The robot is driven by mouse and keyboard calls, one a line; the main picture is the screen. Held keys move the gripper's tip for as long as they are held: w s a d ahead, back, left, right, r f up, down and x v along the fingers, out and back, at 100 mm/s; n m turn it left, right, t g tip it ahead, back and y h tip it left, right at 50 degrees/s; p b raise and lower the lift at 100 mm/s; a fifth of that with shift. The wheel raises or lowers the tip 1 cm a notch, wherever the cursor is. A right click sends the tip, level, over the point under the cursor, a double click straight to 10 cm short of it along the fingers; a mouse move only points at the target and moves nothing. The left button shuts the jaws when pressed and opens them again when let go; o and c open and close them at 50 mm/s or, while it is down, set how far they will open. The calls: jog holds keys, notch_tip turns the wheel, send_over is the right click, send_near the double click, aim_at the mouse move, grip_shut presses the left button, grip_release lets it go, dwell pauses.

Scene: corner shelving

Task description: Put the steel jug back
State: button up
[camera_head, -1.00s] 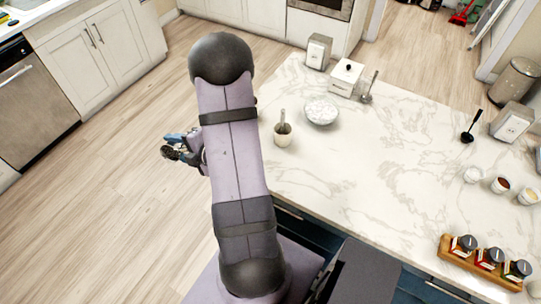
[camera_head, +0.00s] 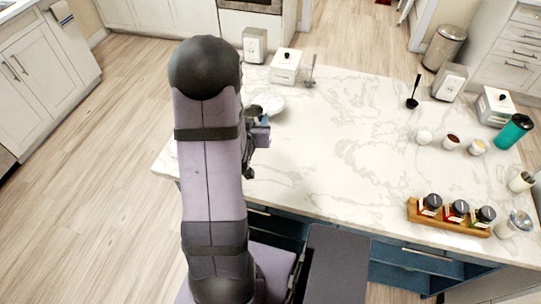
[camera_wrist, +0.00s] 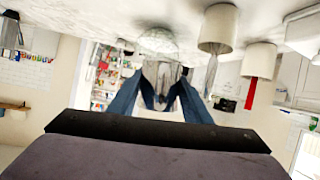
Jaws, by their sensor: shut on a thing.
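My gripper (camera_head: 262,132) is mostly hidden behind my arm in the head view, beside the left part of the marble counter. In the wrist view, which is upside down, its blue fingers (camera_wrist: 160,98) are closed around a grey, shiny thing that looks like the steel jug (camera_wrist: 163,73). Only part of the jug shows between the fingers, and I cannot tell how it is tilted or whether it touches anything. The head view does not show it clearly.
A pale bowl (camera_head: 268,104) stands close to my gripper on the marble counter (camera_head: 340,150). In the wrist view, light cups with utensils (camera_wrist: 260,60) are nearby. A spice rack (camera_head: 448,217) and a teal bottle (camera_head: 513,132) stand at the right. The counter's middle is clear.

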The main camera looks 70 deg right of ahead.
jog(key=s+f+m+g+b, duration=0.1)
jog(key=s+f+m+g, duration=0.15)
jog(key=s, duration=0.25)
send_over(270, 154)
jog(key=shift+t+h, duration=0.25)
jog(key=shift+h, duration=0.05)
jog(key=shift+f, duration=2.85)
jog(key=shift+f+p, duration=0.3)
jog(key=shift+f, duration=1.6)
jog(key=shift+f, duration=0.2)
jog(key=o, duration=1.4)
jog(key=shift+c, duration=0.2)
jog(key=shift+r, duration=0.1)
